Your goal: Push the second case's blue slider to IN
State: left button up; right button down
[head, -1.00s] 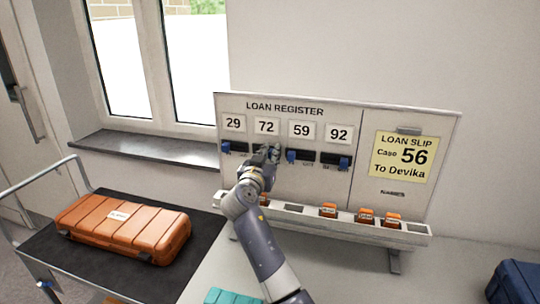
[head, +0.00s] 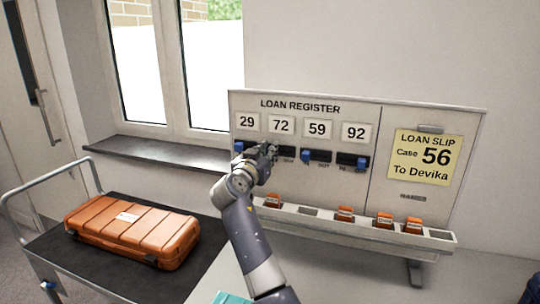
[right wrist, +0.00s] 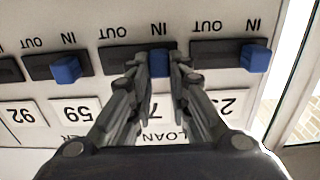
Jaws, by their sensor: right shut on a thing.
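The loan register board (head: 345,190) carries number plates 29, 72, 59 and 92 over a row of slots with blue sliders. The second case is plate 72 (head: 281,125). Its blue slider (right wrist: 158,62) is at the IN end of its slot, under the IN label in the upside-down right wrist view. My right gripper (head: 268,150) is shut on this slider, one finger on each side; it also shows in the right wrist view (right wrist: 159,65). In the head view the gripper hides the slider, and the slot's OUT end is bare. My left gripper is out of view.
The sliders of 29 (right wrist: 257,57) and 59 (right wrist: 66,69) stand at IN; the 92 slider (head: 362,162) is at the right end. A ledge (head: 335,222) below holds several orange tags. A loan slip (head: 423,157) is at right. An orange case (head: 135,230) lies on a trolley.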

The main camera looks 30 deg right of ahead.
jog(key=shift+a, duration=0.15)
jog(key=c, duration=1.7)
grip_release()
jog(key=shift+o, duration=1.1)
jog(key=shift+w+a, duration=0.1)
jog(key=shift+w, duration=0.1)
jog(key=shift+s, duration=0.15)
jog(key=v, duration=1.2)
